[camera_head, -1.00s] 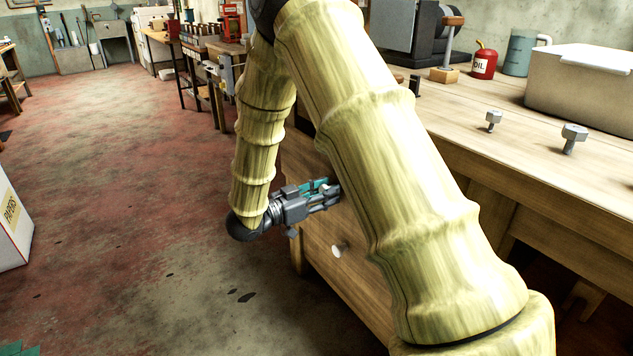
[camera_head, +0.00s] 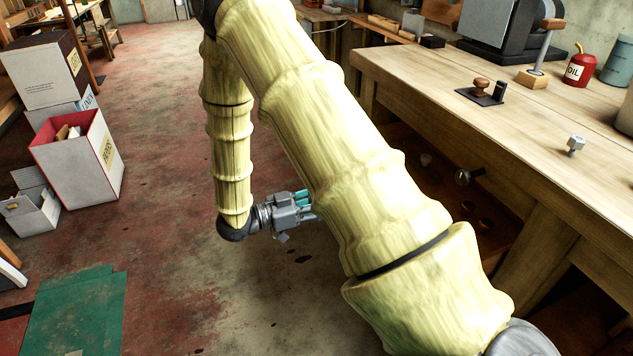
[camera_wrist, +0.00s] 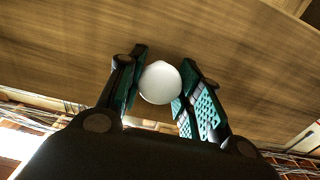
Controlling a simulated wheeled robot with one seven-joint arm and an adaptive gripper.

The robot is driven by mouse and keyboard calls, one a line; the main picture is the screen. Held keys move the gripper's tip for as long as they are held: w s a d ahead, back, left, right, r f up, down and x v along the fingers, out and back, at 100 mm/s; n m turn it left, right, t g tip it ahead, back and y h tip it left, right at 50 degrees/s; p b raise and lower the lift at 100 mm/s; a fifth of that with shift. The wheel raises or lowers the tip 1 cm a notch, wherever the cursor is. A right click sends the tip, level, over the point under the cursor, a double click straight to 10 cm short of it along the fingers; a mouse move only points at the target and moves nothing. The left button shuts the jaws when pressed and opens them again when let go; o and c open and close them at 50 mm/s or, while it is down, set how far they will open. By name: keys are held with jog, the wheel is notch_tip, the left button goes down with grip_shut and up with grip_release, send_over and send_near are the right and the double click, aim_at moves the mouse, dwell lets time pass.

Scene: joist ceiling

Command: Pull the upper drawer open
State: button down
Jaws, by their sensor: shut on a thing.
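My gripper (camera_head: 308,206) points right in the head view, and its fingertips partly pass behind my thick upper arm. In the wrist view the two fingers (camera_wrist: 160,88) are closed around a round white knob (camera_wrist: 160,82). The knob sits against a brown wooden drawer front (camera_wrist: 75,50), which fills most of the wrist view. In the head view my arm hides the drawer front and the knob. How far the drawer stands out cannot be told.
The workbench (camera_head: 430,85) runs along the right, with a bolt (camera_head: 575,144) and a red oil can (camera_head: 579,68) on top. A dark recess with round shapes shows under its top. Open boxes (camera_head: 92,165) and a green mat (camera_head: 72,312) lie left. The floor between is clear.

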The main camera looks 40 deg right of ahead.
jog(key=shift+w+a, duration=0.15)
jog(key=shift+a, duration=0.1)
jog(key=c, duration=0.9)
grip_release()
jog(key=shift+c, duration=0.2)
jog(key=v, duration=1.2)
jog(key=shift+f, duration=0.1)
